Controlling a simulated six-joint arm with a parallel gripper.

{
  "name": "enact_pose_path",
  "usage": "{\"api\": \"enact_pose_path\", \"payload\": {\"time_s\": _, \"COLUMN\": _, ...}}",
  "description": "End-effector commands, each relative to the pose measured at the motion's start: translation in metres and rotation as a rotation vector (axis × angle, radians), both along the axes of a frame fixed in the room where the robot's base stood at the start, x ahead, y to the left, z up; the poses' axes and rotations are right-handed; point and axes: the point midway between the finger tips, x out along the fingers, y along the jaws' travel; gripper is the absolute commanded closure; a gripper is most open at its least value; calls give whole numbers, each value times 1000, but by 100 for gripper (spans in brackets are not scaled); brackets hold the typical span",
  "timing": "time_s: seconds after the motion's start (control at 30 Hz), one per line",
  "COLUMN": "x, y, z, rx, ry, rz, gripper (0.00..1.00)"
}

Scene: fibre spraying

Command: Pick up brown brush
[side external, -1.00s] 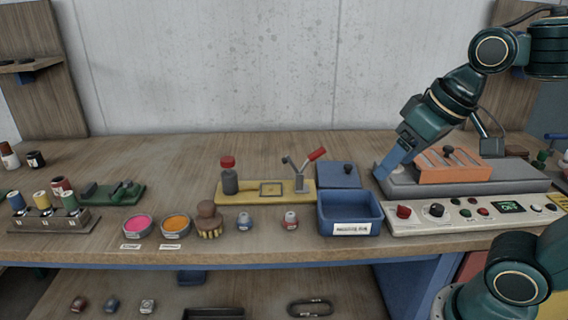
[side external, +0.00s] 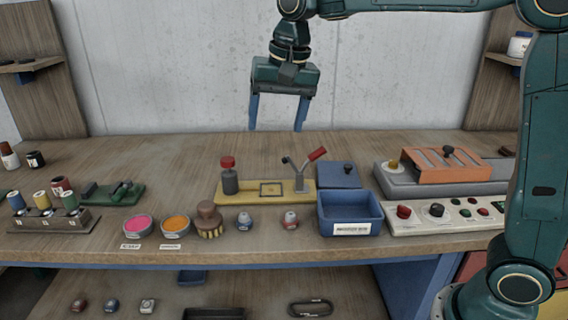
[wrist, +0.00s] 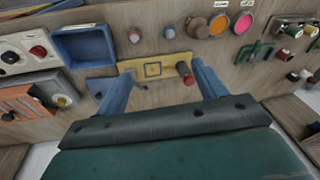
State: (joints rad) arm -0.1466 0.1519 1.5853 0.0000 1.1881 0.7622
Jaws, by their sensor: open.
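The brown brush (side external: 209,218) stands on the table near its front edge, knob up and bristles down. It is just right of the bowl of orange powder. It also shows in the wrist view (wrist: 197,27), at the top right of centre. My gripper (side external: 276,128) is open and empty, with its blue fingers pointing down. It hangs above the back of the table, behind and to the right of the brush and well clear of it. The fingers also show in the wrist view (wrist: 160,84), spread on either side of the yellow board.
A blue bin (side external: 350,213) stands further right.

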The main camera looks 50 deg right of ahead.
Motion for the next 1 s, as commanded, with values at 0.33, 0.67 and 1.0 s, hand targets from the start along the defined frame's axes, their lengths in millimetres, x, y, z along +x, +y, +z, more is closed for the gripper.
{"api": "enact_pose_path", "payload": {"time_s": 0.33, "x": 72, "y": 34, "z": -39, "rx": 24, "ry": 91, "rz": -176, "gripper": 30}}
{"api": "enact_pose_path", "payload": {"time_s": 0.67, "x": 126, "y": 68, "z": -94, "rx": 28, "ry": 167, "rz": -346, "gripper": 30}}
{"api": "enact_pose_path", "payload": {"time_s": 1.0, "x": 152, "y": 92, "z": -138, "rx": 21, "ry": 213, "rz": -469, "gripper": 30}}
